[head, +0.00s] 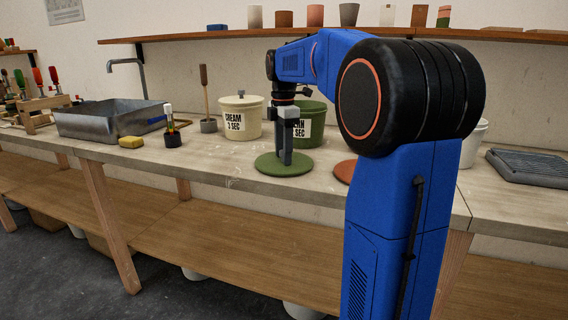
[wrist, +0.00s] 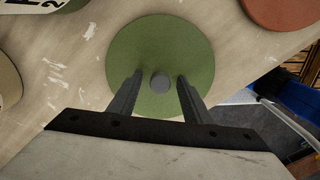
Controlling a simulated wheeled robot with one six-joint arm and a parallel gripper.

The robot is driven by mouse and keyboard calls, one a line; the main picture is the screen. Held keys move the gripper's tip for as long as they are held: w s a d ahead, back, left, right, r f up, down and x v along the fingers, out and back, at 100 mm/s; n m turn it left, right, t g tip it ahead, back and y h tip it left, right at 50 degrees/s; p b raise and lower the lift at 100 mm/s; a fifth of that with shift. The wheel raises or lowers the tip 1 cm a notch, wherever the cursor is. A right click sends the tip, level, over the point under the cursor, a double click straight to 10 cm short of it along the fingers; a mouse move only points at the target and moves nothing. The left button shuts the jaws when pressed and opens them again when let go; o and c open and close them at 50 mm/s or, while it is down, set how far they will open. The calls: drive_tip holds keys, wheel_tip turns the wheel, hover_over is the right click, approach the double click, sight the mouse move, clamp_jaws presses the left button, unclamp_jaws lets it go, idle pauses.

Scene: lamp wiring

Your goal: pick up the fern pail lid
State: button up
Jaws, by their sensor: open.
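The fern pail lid is a flat green disc (head: 270,164) lying on the bench in front of the green fern pail (head: 312,124). In the wrist view the green lid (wrist: 185,48) has a grey round knob (wrist: 160,83) at its middle. My gripper (wrist: 157,80) is open, with one finger on each side of the knob and a gap beside each. In the head view my gripper (head: 286,160) points down over the lid and hides part of it, including the knob. I cannot tell whether the fingertips touch the lid.
A cream pail (head: 241,118) with its lid on stands behind left. A reddish lid (head: 344,172) lies to the right, partly behind my arm. A yellow sponge (head: 131,142), a dark holder (head: 172,138) and a metal sink (head: 110,118) are further left. A shelf (head: 220,36) of pots runs above.

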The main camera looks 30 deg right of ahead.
clamp_jaws()
drive_tip(key=shift+r, duration=0.15)
